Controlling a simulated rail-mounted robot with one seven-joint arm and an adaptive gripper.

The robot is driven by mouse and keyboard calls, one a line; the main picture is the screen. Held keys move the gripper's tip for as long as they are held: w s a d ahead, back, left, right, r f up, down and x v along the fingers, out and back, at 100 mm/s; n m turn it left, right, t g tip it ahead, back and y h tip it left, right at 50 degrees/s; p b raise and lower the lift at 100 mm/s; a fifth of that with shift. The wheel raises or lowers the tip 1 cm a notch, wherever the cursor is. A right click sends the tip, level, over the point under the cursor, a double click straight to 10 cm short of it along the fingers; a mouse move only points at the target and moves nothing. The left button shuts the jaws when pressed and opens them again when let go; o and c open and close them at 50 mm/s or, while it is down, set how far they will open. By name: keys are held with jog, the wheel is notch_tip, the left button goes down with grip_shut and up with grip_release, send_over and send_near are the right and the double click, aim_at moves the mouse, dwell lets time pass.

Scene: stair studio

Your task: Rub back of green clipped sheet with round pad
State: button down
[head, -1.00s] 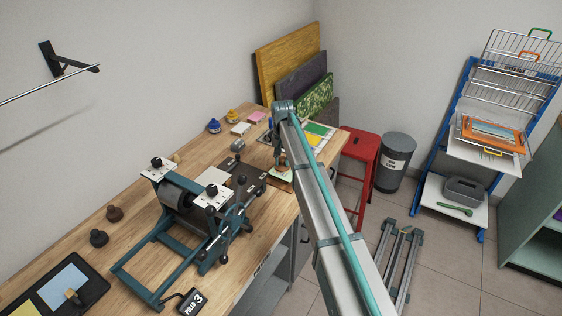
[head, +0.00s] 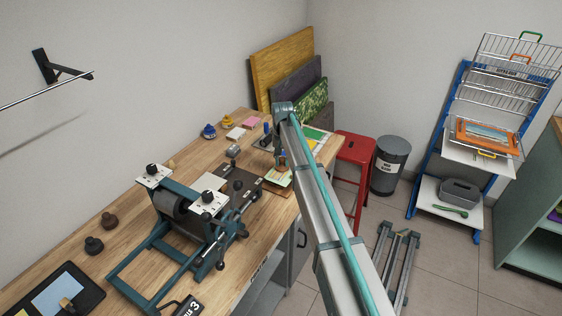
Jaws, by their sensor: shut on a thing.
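My gripper (head: 280,161) is at the far right part of the wooden bench, partly behind my own arm. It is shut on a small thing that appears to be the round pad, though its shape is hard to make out. Just below it, a pale sheet with yellow and green edges (head: 277,181) lies on a brown board at the bench's front edge. I cannot tell whether the pad touches the sheet. A green sheet (head: 315,133) lies further back, partly hidden by my arm. Clips are too small to make out.
A teal press (head: 180,215) fills the middle of the bench. Blue (head: 209,131) and yellow (head: 228,119) pots stand at the back. A red stool (head: 354,146), a grey bin (head: 390,165) and a blue drying rack (head: 447,150) stand to the right.

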jog(key=shift+s+d, duration=0.3)
jog(key=shift+d, duration=0.15)
jog(key=shift+s, duration=0.1)
jog(key=shift+s+a, duration=0.45)
jog(key=shift+s, duration=0.35)
jog(key=shift+s, duration=0.15)
jog(key=shift+s+a, duration=0.45)
jog(key=shift+s, duration=0.3)
jog(key=shift+s, duration=0.15)
jog(key=shift+s+a, duration=0.45)
jog(key=shift+s, duration=0.25)
jog(key=shift+w+d+p, duration=0.1)
jog(key=shift+w+d, duration=0.2)
jog(key=shift+w, duration=0.3)
jog(key=shift+w+d+p, duration=0.1)
jog(key=shift+w+d, duration=0.25)
jog(key=shift+w, duration=0.3)
jog(key=shift+w+d+p, duration=0.1)
jog(key=shift+w+d, duration=0.2)
jog(key=shift+w, duration=0.3)
jog(key=shift+w, duration=0.1)
